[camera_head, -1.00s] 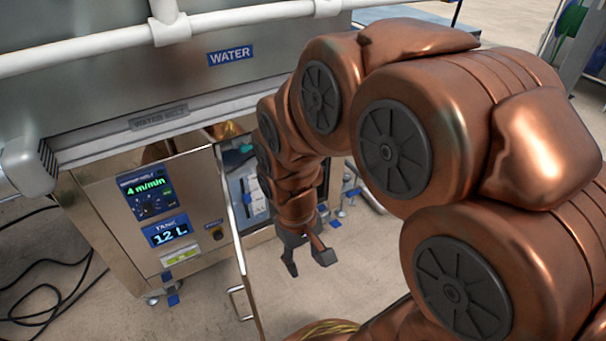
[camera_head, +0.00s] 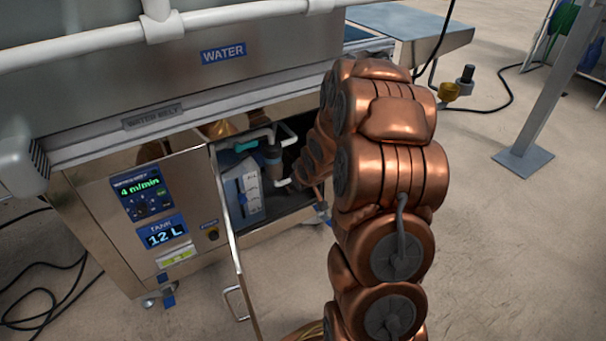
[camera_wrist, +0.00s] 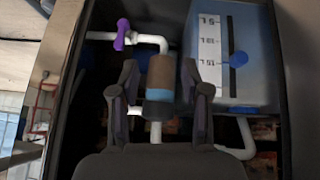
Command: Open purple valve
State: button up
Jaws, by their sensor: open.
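The purple valve (camera_wrist: 122,34) shows in the wrist view, upper left, on a white pipe inside the cabinet. Its handle stands upright, across the level pipe. My gripper (camera_wrist: 160,80) is open, its two dark fingers pointing into the cabinet. It is lower and to the right of the valve in that view, with nothing held. A cylinder with a brown top and blue-grey lower part (camera_wrist: 160,78) shows between the fingers; I cannot tell whether they touch it. In the head view my arm hides the gripper, and I cannot make out the valve.
A tank with a number scale (camera_wrist: 258,55) stands right of the cylinder. The open cabinet door (camera_head: 233,260) stands left of the opening, with a handle (camera_head: 236,302). A control panel (camera_head: 152,212) reads 12 L.

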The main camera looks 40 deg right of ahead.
jog(key=shift+w+d+f+t, duration=2.75)
jog(key=shift+d+f+t, duration=0.7)
jog(key=shift+d, duration=1.55)
jog(key=shift+m+y, duration=0.3)
jog(key=shift+b+x, duration=1.55)
jog(key=shift+x, duration=2.3)
jog(key=shift+s+f, duration=0.1)
jog(key=shift+f, duration=0.05)
jog(key=shift+c, duration=0.3)
grip_shut()
